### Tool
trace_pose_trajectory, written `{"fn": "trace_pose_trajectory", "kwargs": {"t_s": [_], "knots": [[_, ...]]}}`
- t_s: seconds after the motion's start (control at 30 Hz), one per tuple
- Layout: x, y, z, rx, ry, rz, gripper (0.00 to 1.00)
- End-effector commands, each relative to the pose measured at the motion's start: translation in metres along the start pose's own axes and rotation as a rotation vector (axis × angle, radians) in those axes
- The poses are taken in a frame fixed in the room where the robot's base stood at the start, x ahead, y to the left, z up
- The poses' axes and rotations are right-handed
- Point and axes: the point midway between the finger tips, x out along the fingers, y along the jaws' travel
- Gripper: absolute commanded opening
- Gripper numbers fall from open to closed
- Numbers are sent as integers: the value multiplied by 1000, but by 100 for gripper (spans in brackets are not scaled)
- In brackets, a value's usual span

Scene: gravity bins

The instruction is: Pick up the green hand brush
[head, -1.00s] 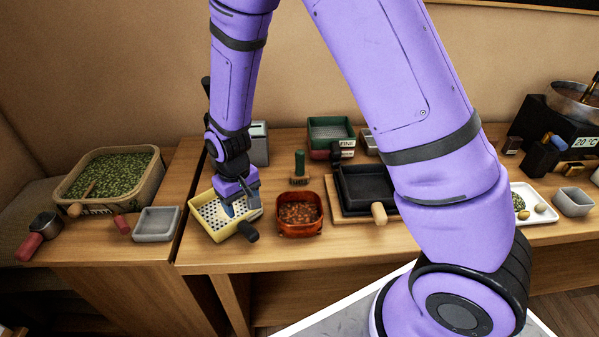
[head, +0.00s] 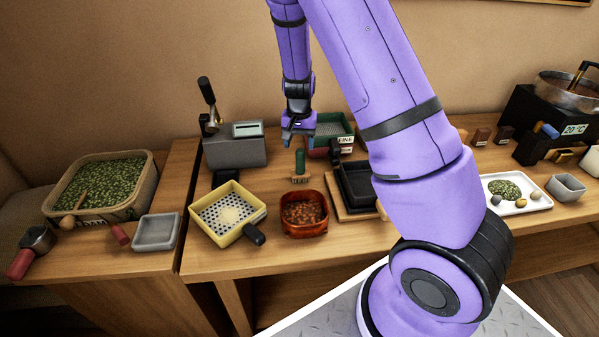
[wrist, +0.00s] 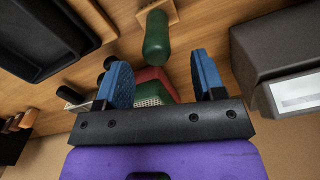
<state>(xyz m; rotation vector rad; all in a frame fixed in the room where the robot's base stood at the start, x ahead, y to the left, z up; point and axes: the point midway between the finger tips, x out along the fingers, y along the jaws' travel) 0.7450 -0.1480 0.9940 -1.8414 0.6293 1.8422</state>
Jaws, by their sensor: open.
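The green hand brush (head: 300,163) stands upright on the wooden table, its green handle above a tan base, behind the red-brown bin. In the wrist view the brush (wrist: 157,38) shows ahead of the fingers, its handle pointing toward my gripper and its base at the top edge. My gripper (head: 299,138) hangs above and a little behind the brush in the head view. In the wrist view my gripper (wrist: 163,82) has its two blue finger pads apart with nothing held between them. The brush is apart from the fingers.
A grey machine (head: 235,152) stands left of the brush. A green and red bin (head: 345,128) is behind right, and a black tray (head: 357,205) is to the right. The red-brown bin (head: 304,228) and yellow sieve bin (head: 197,222) are in front.

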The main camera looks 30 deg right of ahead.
Motion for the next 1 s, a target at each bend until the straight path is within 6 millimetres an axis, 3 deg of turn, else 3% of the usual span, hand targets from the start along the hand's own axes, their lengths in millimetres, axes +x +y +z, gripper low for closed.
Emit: {"fn": "trace_pose_trajectory", "kwargs": {"t_s": [0.27,0.6,0.9,1.0], "knots": [[20,1,0,0,0,1,63],[62,4,0,-1,-1,1,63],[66,4,0,-2,1,0,63],[66,4,0,-1,1,0,40]]}}
